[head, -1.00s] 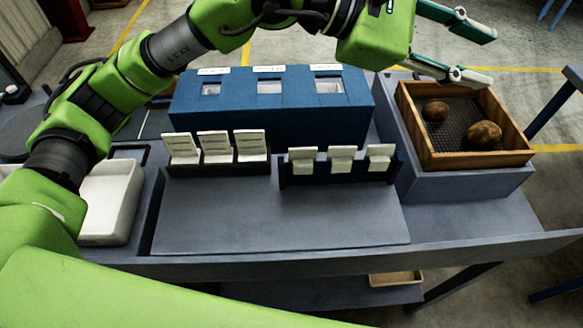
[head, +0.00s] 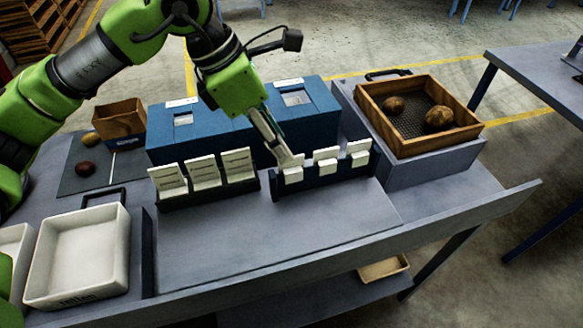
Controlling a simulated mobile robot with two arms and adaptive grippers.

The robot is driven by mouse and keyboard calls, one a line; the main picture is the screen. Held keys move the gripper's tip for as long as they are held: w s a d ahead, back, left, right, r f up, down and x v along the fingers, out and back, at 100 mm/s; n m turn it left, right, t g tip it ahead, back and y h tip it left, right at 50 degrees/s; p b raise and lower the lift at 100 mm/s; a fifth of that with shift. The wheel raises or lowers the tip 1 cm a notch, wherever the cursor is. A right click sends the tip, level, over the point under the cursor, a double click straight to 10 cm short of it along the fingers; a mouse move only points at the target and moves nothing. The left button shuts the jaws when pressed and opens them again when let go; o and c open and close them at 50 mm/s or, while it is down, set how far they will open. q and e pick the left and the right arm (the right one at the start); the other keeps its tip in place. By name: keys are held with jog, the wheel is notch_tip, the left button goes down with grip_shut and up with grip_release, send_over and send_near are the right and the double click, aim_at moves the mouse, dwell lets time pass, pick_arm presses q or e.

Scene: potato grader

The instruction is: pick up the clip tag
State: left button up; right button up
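Several white tags stand in two dark racks on the grey table. The right rack (head: 325,181) holds three short folded white tags, which look like the clip tags: a left one (head: 292,174), a middle one (head: 327,165) and a right one (head: 359,157). The left rack (head: 208,195) holds three taller tags with printed lines. My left gripper (head: 289,158) points down at the left clip tag, its fingertips at or just behind the tag's top. The fingers overlap in this view, so their opening and any contact are unclear. My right gripper is out of view.
A blue box with windows (head: 163,148) stands behind the racks. A wooden crate (head: 405,146) with two potatoes is at right. A white tray (head: 118,260) stands at front left. A paper bag (head: 118,116) and potatoes lie beyond it. The table front is clear.

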aim_at(295, 168)
pick_arm(q)
jog(key=shift+x, duration=0.85)
jog(key=shift+s+d+f+p, duration=0.1)
jog(key=shift+d+f+p, duration=0.15)
jog(key=shift+f+p, duration=0.35)
jog(key=p+x, duration=0.1)
jog(key=x, duration=0.2)
jog(key=shift+d+f+p, duration=0.15)
jog(key=shift+p, duration=0.25)
jog(key=shift+d+f, duration=0.1)
jog(key=shift+f, duration=0.3)
jog(key=c, duration=0.8)
jog(key=shift+c, duration=0.7)
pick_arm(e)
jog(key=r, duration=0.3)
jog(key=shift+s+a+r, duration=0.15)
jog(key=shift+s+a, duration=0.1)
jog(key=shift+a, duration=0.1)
